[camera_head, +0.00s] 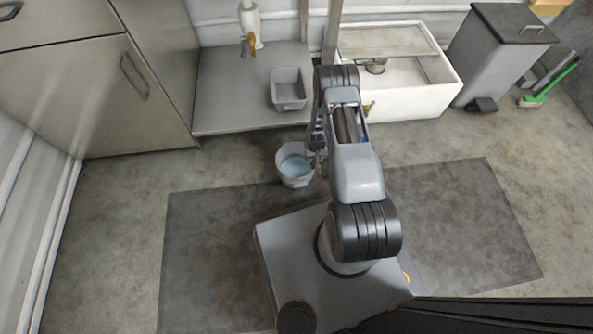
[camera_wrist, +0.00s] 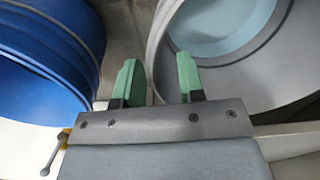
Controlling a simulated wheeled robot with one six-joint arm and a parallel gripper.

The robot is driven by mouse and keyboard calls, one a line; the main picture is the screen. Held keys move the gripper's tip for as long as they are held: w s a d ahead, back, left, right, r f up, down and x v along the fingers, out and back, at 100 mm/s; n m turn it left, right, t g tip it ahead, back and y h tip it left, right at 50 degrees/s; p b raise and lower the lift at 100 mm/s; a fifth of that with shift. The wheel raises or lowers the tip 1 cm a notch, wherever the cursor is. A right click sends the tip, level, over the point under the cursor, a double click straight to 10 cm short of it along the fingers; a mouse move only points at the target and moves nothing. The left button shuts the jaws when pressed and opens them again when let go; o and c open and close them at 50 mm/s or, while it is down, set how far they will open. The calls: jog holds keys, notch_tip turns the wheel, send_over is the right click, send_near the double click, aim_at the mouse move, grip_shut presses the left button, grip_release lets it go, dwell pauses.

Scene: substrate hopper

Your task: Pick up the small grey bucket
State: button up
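The small grey bucket (camera_head: 283,174) stands on the floor at the front of the grey mat's far edge, with a pale blue inside. In the wrist view the bucket (camera_wrist: 285,88) fills the upper right, cut off by the frame. My gripper (camera_head: 317,166) is beside the bucket's right side in the head view, mostly hidden by my arm. In the wrist view my gripper (camera_wrist: 158,75) has its two green fingertips apart, with the bucket's near wall between them. One finger overlaps the bucket's inside and the other is outside. Firm contact is not visible.
A blue drum (camera_wrist: 45,60) is close left of my fingers in the wrist view, with a small brass tap below it. A grey tub (camera_head: 288,88) sits on a low platform (camera_head: 225,90). A white trough (camera_head: 430,95) and a pedal bin (camera_head: 490,60) stand behind right.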

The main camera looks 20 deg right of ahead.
jog(key=shift+f, duration=0.35)
jog(key=shift+r, duration=0.1)
grip_shut()
